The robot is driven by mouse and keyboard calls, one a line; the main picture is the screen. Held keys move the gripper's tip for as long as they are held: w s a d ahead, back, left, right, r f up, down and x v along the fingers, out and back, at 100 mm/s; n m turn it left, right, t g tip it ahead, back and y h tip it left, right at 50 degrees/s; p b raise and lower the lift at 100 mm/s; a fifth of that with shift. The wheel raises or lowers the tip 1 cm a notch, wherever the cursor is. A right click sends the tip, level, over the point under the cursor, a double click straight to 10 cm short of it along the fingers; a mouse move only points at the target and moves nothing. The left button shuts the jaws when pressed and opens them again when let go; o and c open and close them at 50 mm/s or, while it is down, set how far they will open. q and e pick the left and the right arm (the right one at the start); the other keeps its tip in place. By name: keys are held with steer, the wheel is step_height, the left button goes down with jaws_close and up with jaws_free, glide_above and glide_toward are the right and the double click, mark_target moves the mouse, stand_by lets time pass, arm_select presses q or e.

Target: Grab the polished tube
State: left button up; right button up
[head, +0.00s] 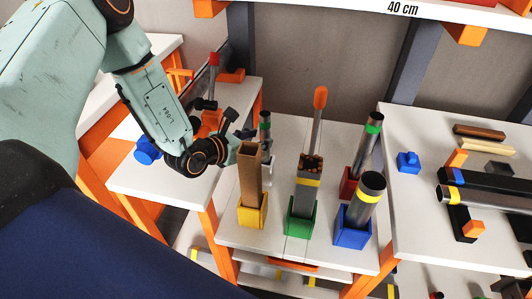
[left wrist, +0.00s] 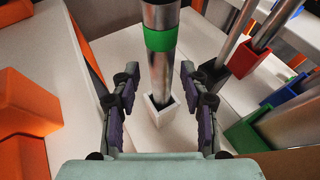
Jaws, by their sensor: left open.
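A shiny metal tube with a green band (left wrist: 160,38) stands upright in a small white holder (left wrist: 165,110) in the left wrist view. In the head view the tube (head: 265,125) is partly hidden behind the brown square post. My left gripper (head: 246,136) is open and comes in from the left, beside the tube's upper part. In the left wrist view its two fingers (left wrist: 160,82) are on either side of the tube, with gaps showing. I cannot tell exactly how deep the tube is between them. My right gripper is not in view.
Close by stand a brown post (head: 249,172) in a yellow holder, a yellow-banded square post in a green holder (head: 301,222), a wide tube in a blue holder (head: 353,228) and a green-banded tube (head: 373,130) in a red holder. A white shelf (head: 330,8) is above.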

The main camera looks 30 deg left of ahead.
arm_select(q)
steer(key=shift+w+d, duration=0.35)
steer(key=shift+w, duration=0.15)
steer(key=b+x, duration=0.1)
steer(key=x, duration=0.4)
steer(key=shift+w+f, duration=0.1)
steer(key=shift+w, duration=0.3)
steer(key=shift+c, duration=0.3)
steer(key=shift+w, duration=0.1)
steer(key=c, duration=0.5)
jaws_close()
